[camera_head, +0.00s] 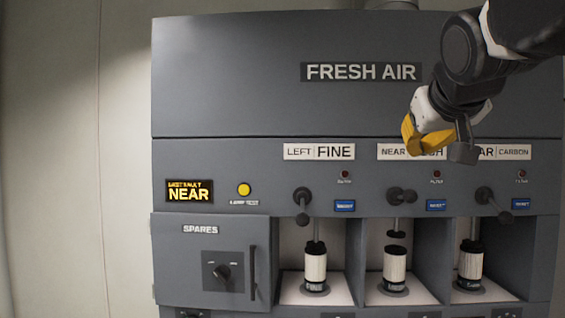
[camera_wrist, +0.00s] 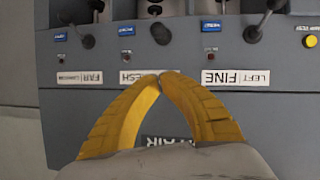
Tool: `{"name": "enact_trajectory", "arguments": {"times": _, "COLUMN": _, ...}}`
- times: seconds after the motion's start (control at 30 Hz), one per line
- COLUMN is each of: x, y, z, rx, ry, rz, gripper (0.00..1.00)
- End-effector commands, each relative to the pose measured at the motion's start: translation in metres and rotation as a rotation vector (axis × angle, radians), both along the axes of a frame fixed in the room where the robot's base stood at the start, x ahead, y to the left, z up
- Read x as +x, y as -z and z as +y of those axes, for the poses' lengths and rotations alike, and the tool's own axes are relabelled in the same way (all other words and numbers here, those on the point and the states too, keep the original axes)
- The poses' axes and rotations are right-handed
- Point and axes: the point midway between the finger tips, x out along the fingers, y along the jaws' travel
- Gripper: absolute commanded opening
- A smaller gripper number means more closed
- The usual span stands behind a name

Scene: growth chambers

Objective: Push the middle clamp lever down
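The middle clamp lever (camera_head: 402,196) sticks out from the panel with its dark knob toward me. It also shows in the upside-down wrist view (camera_wrist: 160,33). Below it, the middle clamp's dark pad (camera_head: 397,234) hangs with a gap above the white filter cartridge (camera_head: 394,263). The left lever (camera_head: 303,217) and right lever (camera_head: 505,216) hang lower, and their clamps reach their cartridges. My gripper (camera_head: 412,138) is in front of the panel, above the middle lever and apart from it. Its yellow fingertips meet in the wrist view (camera_wrist: 160,76), with nothing seen between them.
Blue buttons sit beside the levers, including the middle one (camera_head: 437,205). A spares door (camera_head: 212,262) with a handle and dial is at the left. A lit display (camera_head: 189,191) reads NEAR. My gripper partly covers the middle label (camera_head: 393,151). Space before the levers looks clear.

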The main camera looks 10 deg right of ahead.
Motion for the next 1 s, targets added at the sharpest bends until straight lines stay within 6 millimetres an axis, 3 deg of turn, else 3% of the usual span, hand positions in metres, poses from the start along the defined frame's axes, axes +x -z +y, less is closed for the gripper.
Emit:
{"name": "enact_trajectory", "arguments": {"times": 0.2, "x": -0.010, "y": -0.008, "z": 0.005, "rx": -0.001, "ry": 0.000, "rz": 0.000, "gripper": 0.00}}
{"name": "enact_trajectory", "arguments": {"times": 0.53, "x": -0.009, "y": -0.010, "z": 0.004, "rx": 0.001, "ry": 0.001, "rz": 0.006, "gripper": 0.00}}
{"name": "enact_trajectory", "arguments": {"times": 0.8, "x": 0.004, "y": -0.033, "z": -0.001, "rx": 0.051, "ry": 0.004, "rz": 0.180, "gripper": 0.00}}
{"name": "enact_trajectory", "arguments": {"times": 1.0, "x": 0.006, "y": -0.034, "z": -0.001, "rx": 0.073, "ry": -0.001, "rz": 0.252, "gripper": 0.00}}
